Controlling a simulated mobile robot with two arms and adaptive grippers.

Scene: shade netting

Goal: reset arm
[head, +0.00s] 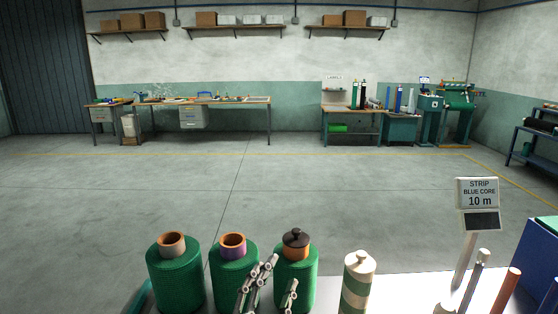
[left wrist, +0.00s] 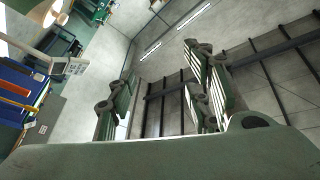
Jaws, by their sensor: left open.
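My left gripper (head: 279,274) is at the bottom middle of the head view, in front of the middle and right green net rolls. Its two fingers are spread apart with nothing between them. The left wrist view also shows the left gripper (left wrist: 162,75), open and empty, with the ceiling and walls behind it. The green rolls stand upright in a row: one with a brown core (head: 172,244), one with a purple-edged core (head: 233,246), and one with a dark knobbed plug (head: 296,240). The gripper partly hides the last two. My right gripper is not in view.
A green-and-cream striped roll (head: 357,283) stands right of the green rolls. A sign reading "STRIP BLUE CORE 10 m" (head: 477,193) stands on a post, with upright tubes (head: 505,289) and a blue box (head: 540,250) nearby. The floor beyond is open; workbenches (head: 230,104) line the far wall.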

